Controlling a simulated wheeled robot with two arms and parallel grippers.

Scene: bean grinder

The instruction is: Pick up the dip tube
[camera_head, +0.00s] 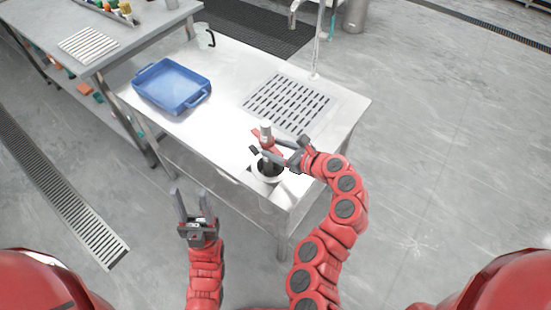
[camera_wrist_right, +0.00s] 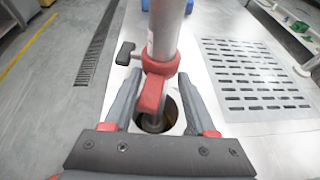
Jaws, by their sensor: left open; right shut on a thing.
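The dip tube appears to be the grey cylinder (camera_head: 265,129) with a red collar and red lever; it stands roughly upright at the table's near corner. In the right wrist view the tube (camera_wrist_right: 165,30) rises between the fingers, its lower end over or in a dark round opening (camera_wrist_right: 168,110). My right gripper (camera_head: 272,156) is shut on the tube around its red collar; the fingers (camera_wrist_right: 160,82) lie on both sides. How deep the tube sits is hidden. My left gripper (camera_head: 194,207) is open and empty, off the table's near side.
The metal table (camera_head: 222,130) carries a blue tray (camera_head: 172,86) at left, a slotted drain grid (camera_head: 290,102) at right and a clear jug (camera_head: 204,36) at the back. A faucet (camera_head: 316,50) stands behind the grid. Table space between tray and grid is clear.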

